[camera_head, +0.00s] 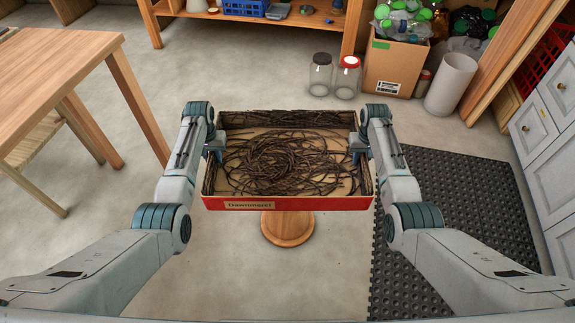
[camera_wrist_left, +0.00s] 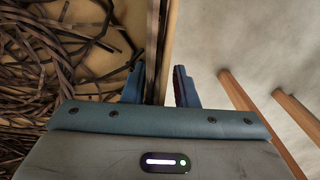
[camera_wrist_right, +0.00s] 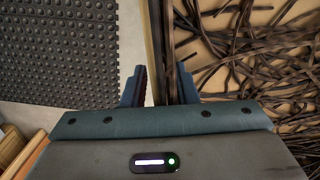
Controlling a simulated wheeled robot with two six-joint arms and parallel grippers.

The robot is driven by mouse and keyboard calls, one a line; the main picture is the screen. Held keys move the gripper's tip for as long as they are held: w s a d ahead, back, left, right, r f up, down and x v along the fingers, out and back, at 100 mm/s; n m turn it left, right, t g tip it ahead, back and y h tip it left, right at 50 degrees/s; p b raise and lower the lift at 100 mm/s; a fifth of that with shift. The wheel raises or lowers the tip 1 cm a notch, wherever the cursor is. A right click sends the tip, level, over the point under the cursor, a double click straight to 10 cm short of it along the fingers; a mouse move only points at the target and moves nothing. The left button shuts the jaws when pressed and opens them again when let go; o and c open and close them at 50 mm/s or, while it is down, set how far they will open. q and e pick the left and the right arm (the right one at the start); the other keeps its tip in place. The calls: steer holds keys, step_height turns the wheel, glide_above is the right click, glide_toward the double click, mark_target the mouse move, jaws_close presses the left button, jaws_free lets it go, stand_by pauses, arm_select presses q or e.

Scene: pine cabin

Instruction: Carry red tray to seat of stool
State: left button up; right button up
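The red tray (camera_head: 300,203), with a paper label on its front wall, sits level in the middle of the head view. It holds a tangle of dark brown strands. My left gripper (camera_wrist_left: 160,84) straddles the tray's left wall, one finger inside, one outside. My right gripper (camera_wrist_right: 163,86) straddles the right wall likewise. Both are open, with a light gap between the wall and the outer finger.
A wooden table (camera_head: 62,70) stands at left. Two glass jars (camera_head: 320,75), a cardboard box (camera_head: 395,66) of bottles and a white cylinder (camera_head: 450,85) stand at the back. A black rubber mat (camera_head: 455,220) and grey drawers (camera_head: 550,130) lie to the right.

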arm_select(q)
step_height(320, 180, up, 12)
steer(key=shift+f, duration=0.15)
arm_select(e)
steer(key=shift+r, duration=0.3)
step_height(320, 180, up, 12)
steer(key=shift+f, duration=0.25)
stand_by(0.4)
